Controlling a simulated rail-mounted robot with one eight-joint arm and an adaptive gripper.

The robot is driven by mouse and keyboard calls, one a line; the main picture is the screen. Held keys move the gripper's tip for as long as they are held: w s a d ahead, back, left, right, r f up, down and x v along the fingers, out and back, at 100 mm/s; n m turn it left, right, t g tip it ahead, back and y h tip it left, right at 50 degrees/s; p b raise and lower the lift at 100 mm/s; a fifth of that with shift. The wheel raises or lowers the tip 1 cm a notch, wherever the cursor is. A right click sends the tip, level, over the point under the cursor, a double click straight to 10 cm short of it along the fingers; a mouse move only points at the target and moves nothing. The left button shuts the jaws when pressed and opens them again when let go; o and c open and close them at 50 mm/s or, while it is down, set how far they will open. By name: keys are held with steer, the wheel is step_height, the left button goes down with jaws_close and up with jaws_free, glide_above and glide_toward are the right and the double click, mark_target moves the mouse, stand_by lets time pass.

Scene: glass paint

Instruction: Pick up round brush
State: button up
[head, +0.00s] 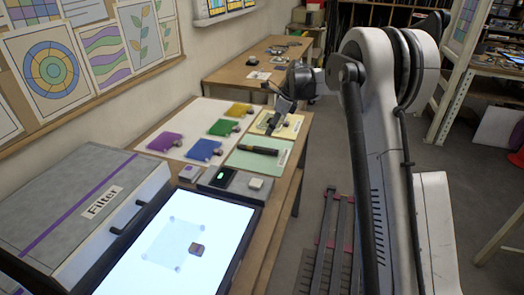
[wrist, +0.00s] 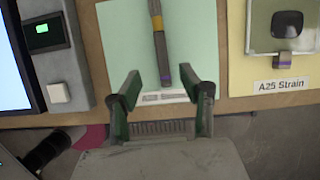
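A dark, slim brush with a brownish band and a purple ring lies on a pale green mat (head: 243,161). The brush (head: 258,150) lies crosswise on the mat in the head view. In the wrist view the brush (wrist: 160,48) runs down from the top edge, its purple-ringed end between my fingers; its other end is cut off. My gripper (wrist: 160,78) is open, with one green-padded finger on each side of the brush's line and a gap to both. In the head view my gripper (head: 281,112) hangs over the bench, just behind the brush.
A pale yellow mat labelled "A25 Strain" (wrist: 282,86) lies beside the green one. Coloured squares, purple (head: 164,141), blue (head: 203,150), green (head: 223,127) and yellow (head: 239,109), lie on white sheeting. A small box with a green display (head: 222,177) and a lit panel (head: 170,250) are nearer.

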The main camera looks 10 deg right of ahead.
mark_target(261, 148)
steer(key=x, duration=1.1)
steer(key=shift+w+f, duration=0.1)
steer(key=shift+w, duration=0.05)
steer(key=shift+f+b, duration=0.15)
steer(key=shift+b, duration=0.25)
jaws_close()
